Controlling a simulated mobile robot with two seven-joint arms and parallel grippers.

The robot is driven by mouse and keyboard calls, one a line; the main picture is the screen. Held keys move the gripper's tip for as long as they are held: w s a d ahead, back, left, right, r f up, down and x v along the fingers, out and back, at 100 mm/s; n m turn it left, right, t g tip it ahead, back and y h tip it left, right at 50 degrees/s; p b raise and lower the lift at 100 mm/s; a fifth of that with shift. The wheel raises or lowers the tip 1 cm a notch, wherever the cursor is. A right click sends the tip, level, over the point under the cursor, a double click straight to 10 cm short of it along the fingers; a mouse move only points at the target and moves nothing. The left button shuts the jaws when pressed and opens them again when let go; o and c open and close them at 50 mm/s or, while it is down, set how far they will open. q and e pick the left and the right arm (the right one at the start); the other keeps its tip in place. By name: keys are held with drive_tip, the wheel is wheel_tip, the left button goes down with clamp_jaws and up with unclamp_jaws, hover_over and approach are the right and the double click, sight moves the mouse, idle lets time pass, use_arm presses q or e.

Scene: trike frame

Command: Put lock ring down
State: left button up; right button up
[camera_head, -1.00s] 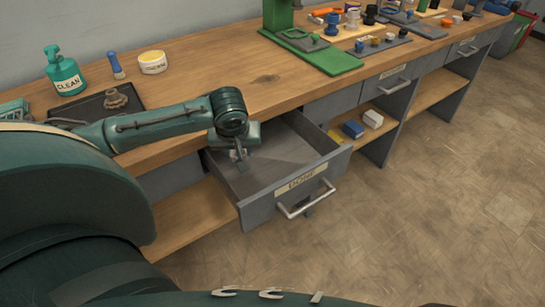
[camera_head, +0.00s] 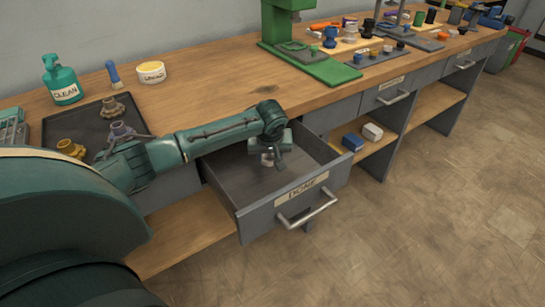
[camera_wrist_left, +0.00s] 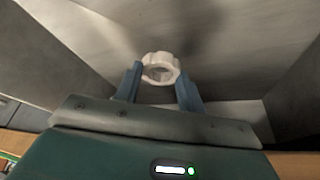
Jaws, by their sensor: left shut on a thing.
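The lock ring (camera_wrist_left: 161,57) is a pale, notched ring between the two blue-grey fingers of my left gripper (camera_wrist_left: 160,82) in the left wrist view. My left gripper is shut on it. In the head view my left gripper (camera_head: 268,158) points down inside the open drawer (camera_head: 225,185) labelled DONE. The ring shows there only as a small pale spot under the gripper. The ring is over the drawer's grey floor; I cannot tell whether it touches it. My right gripper is not in view.
The drawer's walls stand around my left gripper; its floor looks otherwise empty. A dark tray (camera_head: 68,128) with several metal parts lies on the bench at left. A green press (camera_head: 320,68) stands on the bench behind.

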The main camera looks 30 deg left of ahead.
use_arm(q)
drive_tip(key=shift+w+d+f, duration=0.1)
drive_tip(key=shift+w+f, duration=0.7)
drive_tip(key=shift+w, duration=0.05)
drive_tip(key=o, duration=1)
drive_tip(key=shift+f, duration=0.1)
drive_tip(key=p+v, duration=0.2)
drive_tip(key=v, duration=1)
